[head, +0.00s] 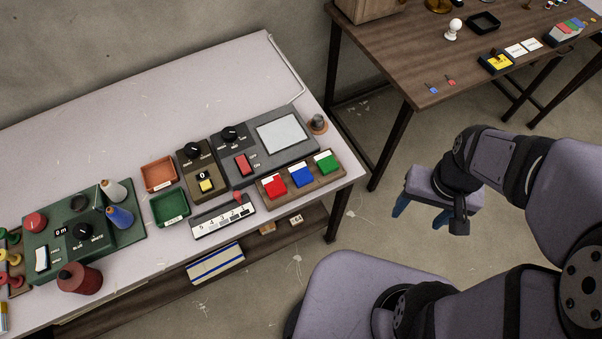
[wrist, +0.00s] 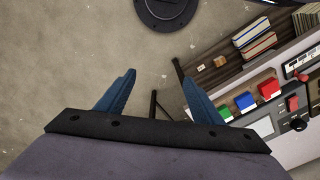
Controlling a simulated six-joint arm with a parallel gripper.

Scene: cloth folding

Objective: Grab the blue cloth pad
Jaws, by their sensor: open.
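The blue cloth pad (head: 301,178) sits between a red pad (head: 273,187) and a green pad (head: 327,163) on a wooden tray (head: 304,192) at the right end of the light table. White shows at the back of each pad in the head view. The blue pad also shows in the wrist view (wrist: 245,101), right of the fingers. My gripper (head: 420,213) has two blue fingers, spread apart and empty. It hangs over open floor, right of the light table and well away from the pad. The fingers also show in the wrist view (wrist: 158,82).
A grey control box (head: 262,150) stands behind the tray, and a numbered slider strip (head: 224,220) lies left of it. A low shelf (head: 290,233) holds folded cloths (head: 215,264). A brown table (head: 400,55) stands at the back right. Floor lies clear between the tables.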

